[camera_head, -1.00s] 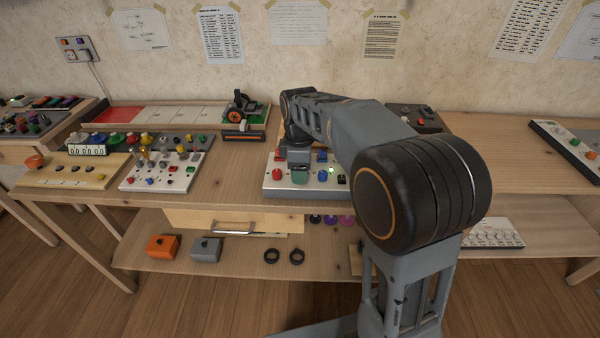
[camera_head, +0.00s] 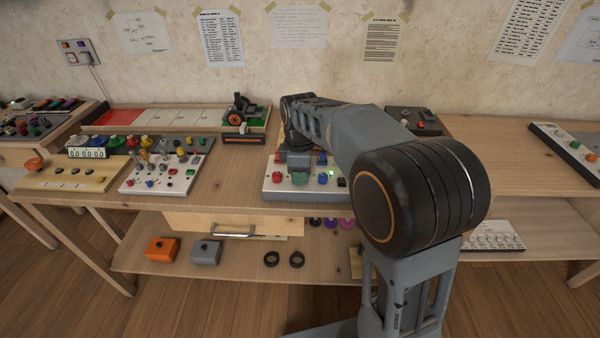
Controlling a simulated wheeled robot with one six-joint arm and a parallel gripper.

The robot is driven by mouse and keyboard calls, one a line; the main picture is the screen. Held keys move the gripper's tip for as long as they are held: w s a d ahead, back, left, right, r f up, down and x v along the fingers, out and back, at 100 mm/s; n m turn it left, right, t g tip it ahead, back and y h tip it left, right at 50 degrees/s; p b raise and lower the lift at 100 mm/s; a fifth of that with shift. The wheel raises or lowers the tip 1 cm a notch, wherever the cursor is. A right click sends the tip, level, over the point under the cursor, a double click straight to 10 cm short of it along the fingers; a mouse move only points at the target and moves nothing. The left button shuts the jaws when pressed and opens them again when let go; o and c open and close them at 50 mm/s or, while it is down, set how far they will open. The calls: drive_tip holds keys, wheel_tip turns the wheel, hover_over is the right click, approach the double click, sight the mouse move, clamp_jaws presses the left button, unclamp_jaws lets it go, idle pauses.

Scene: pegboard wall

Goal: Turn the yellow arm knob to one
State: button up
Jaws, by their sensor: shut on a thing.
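My gripper (camera_head: 299,174) is at the white control panel (camera_head: 275,191) in the middle of the bench. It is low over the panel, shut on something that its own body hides. The panel carries several small red, blue and green knobs or buttons, with a green light beside the gripper. I cannot make out a yellow arm knob on the visible part of this panel, nor its pointer or marks. My forearm covers the panel's right and rear side.
Left of the panel stand a grey-white board (camera_head: 150,184) with levers and coloured buttons and a wooden board (camera_head: 50,177) with dark knobs. A black box (camera_head: 412,120) with a red button lies behind my arm. The bench top (camera_head: 232,180) between the boards is clear.

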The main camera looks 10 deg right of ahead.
drive_tip(key=m+p, duration=0.3)
drive_tip(key=shift+r+m, duration=0.2)
drive_tip(key=shift+m, duration=0.1)
drive_tip(key=m+p, duration=0.3)
drive_tip(key=m, duration=0.2)
drive_tip(key=shift+m, duration=0.3)
drive_tip(key=m+p, duration=0.2)
drive_tip(key=m, duration=0.2)
drive_tip(key=shift+f+m+p, duration=0.15)
drive_tip(key=shift+m+p, duration=0.5)
drive_tip(key=shift+m, duration=1.65)
drive_tip(key=o, duration=0.9)
drive_tip(key=shift+o, duration=0.2)
